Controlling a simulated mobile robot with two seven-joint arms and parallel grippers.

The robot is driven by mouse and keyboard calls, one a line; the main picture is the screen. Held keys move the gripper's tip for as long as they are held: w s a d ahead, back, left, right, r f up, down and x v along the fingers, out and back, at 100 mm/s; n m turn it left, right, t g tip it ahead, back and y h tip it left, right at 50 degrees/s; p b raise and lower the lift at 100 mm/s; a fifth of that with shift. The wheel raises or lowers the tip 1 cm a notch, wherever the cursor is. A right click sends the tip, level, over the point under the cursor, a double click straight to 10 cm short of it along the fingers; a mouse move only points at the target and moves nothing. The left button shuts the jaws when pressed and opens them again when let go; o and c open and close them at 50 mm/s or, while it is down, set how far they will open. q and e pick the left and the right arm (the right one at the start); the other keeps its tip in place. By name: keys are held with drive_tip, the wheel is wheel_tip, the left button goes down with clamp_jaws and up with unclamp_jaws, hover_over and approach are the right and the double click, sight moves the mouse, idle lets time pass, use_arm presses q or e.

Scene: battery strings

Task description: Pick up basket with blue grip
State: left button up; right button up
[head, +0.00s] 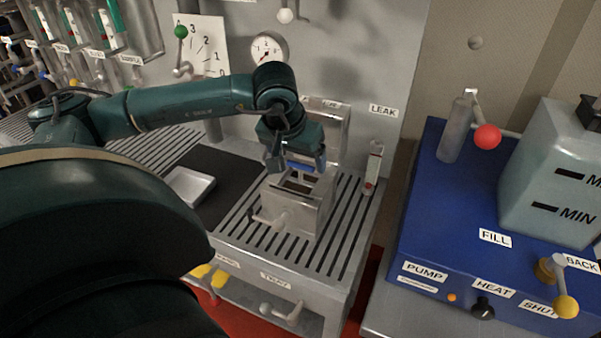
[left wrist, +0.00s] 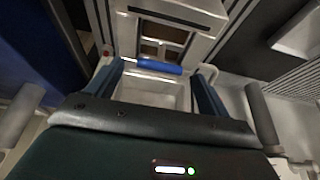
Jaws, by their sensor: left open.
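The basket's blue grip (head: 299,167) shows just under my left gripper (head: 297,158) in the head view. It sits at the top of a grey metal box (head: 300,212) on the slatted bench; the gripper hides part of it. In the left wrist view the blue grip (left wrist: 158,67) is a short bar lying crosswise near the fingertips (left wrist: 160,75). The two fingers are apart, one toward each end of the bar. I cannot tell whether they touch it. The rest of the basket is hard to tell from the metal box. My right gripper is not in view.
A small white tray (head: 188,186) lies on a black mat (head: 222,172) to the left. A tube by the LEAK label (head: 383,110) stands right of the box. A blue unit (head: 425,205) with a cloudy tank (head: 555,170) is farther right. A gauge (head: 268,48) is behind.

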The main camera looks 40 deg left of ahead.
use_arm(q)
drive_tip(key=shift+x, duration=1)
drive_tip(key=shift+w, duration=0.1)
drive_tip(key=c, duration=1.5)
drive_tip(key=shift+r, duration=0.1)
